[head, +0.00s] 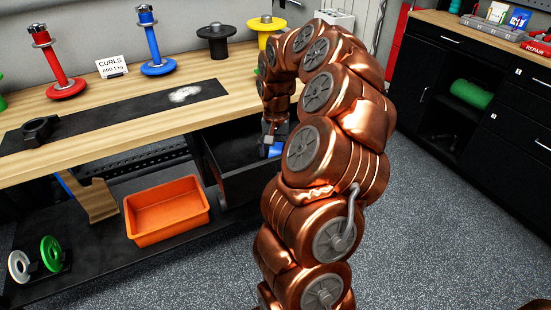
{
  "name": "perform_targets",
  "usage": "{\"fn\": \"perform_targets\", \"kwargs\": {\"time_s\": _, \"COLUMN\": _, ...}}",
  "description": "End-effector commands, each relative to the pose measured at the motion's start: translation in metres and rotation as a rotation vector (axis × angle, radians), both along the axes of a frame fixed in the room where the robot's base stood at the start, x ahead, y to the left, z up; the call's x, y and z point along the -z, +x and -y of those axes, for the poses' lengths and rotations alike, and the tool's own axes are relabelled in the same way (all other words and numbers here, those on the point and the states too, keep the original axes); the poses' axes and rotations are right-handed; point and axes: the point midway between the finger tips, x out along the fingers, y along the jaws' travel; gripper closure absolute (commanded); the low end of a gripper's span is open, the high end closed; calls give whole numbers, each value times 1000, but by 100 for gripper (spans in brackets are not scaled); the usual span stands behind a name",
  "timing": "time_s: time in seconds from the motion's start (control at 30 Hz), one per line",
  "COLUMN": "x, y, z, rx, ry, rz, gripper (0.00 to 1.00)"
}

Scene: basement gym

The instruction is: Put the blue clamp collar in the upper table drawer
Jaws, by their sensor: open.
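The drawer (232,186) under the wooden table top is pulled open, dark and box-shaped. My gripper (272,140) points down over the right part of the drawer opening. A small blue thing, apparently the blue clamp collar (276,150), shows just below the fingers, at or inside the drawer. My arm hides much of it and the drawer's right side, so I cannot tell whether it touches the drawer floor or the fingers. The gripper counts as open, though its fingertips are barely visible.
The table top (140,85) holds a black collar (40,131), red and blue spindles, black and yellow weights and a "CURLS" card (112,66). An orange bin (166,210) and small plates (50,253) stand on the lower shelf. Open floor (440,220) lies to the right, before black cabinets.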

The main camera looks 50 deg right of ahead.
Motion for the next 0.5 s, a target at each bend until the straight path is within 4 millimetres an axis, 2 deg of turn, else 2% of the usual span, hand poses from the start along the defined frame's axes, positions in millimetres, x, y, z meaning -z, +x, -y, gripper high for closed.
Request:
{"fn": "perform_targets", "kwargs": {"time_s": 0.13, "x": 17, "y": 0, "z": 0, "rx": 2, "ry": 0, "rz": 1, "gripper": 31}}
{"fn": "perform_targets", "kwargs": {"time_s": 0.37, "x": 19, "y": 0, "z": 0, "rx": 1, "ry": -1, "rz": 3, "gripper": 31}}
{"fn": "perform_targets", "kwargs": {"time_s": 0.5, "x": 19, "y": 0, "z": 0, "rx": 1, "ry": -1, "rz": 3, "gripper": 44}}
